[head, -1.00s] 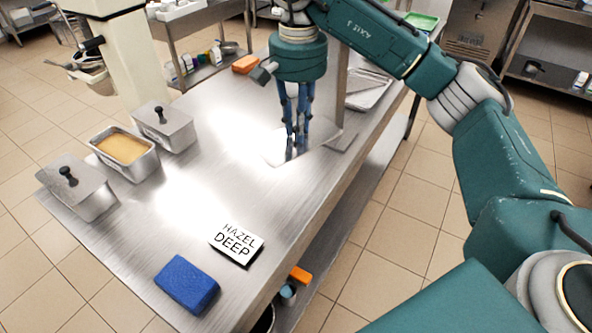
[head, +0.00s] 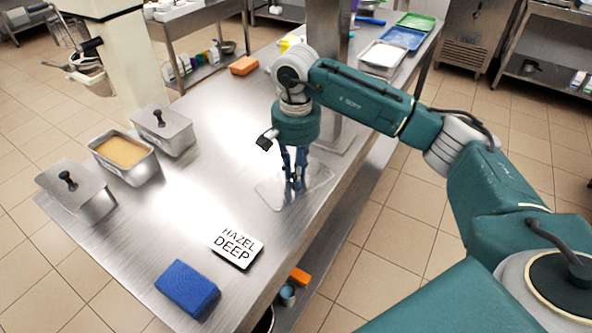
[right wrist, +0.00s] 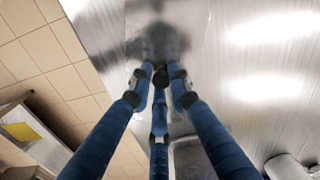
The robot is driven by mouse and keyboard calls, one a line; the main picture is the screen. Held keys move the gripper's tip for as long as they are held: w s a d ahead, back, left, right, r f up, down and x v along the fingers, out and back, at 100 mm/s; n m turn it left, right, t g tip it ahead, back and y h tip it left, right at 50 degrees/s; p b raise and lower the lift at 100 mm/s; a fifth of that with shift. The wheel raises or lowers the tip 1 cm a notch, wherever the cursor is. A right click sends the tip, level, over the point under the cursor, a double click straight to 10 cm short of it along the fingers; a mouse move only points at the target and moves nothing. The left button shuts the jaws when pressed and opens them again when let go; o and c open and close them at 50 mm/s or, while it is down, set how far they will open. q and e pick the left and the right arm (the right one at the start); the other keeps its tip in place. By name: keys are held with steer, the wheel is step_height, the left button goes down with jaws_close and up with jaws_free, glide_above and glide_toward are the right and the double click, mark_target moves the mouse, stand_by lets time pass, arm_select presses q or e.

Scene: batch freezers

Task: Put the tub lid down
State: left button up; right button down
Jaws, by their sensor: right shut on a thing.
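My right gripper (head: 294,182) points straight down over the right side of the steel table and is shut on the tub lid (head: 270,194). The lid is a thin, pale, see-through-looking plate lying flat under the fingertips. I cannot tell whether it touches the table or hovers just above it. In the right wrist view the fingers (right wrist: 161,78) are closed together, and the lid's outline is hard to make out. An open tub of tan contents (head: 124,151) stands at the left between two lidded tubs (head: 163,130) (head: 76,190) with black knobs. My left gripper is out of view.
A "HAZEL DEEP" card (head: 236,246) and a blue sponge (head: 187,288) lie near the front. An orange block (head: 244,65) lies farther back. A steel post (head: 327,50) rises behind my right gripper. Trays (head: 384,55) stand beyond. The table's middle is clear.

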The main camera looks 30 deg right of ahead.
steer(key=c, duration=1.6)
jaws_free()
steer(key=shift+f, duration=0.1)
steer(key=shift+c, duration=0.2)
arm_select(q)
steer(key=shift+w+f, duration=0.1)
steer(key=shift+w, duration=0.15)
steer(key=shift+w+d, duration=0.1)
arm_select(e)
steer(key=shift+w+r, duration=0.1)
steer(key=shift+r, duration=0.5)
arm_select(q)
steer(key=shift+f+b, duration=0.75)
steer(key=shift+b, duration=0.1)
arm_select(e)
step_height(320, 180, up, 11)
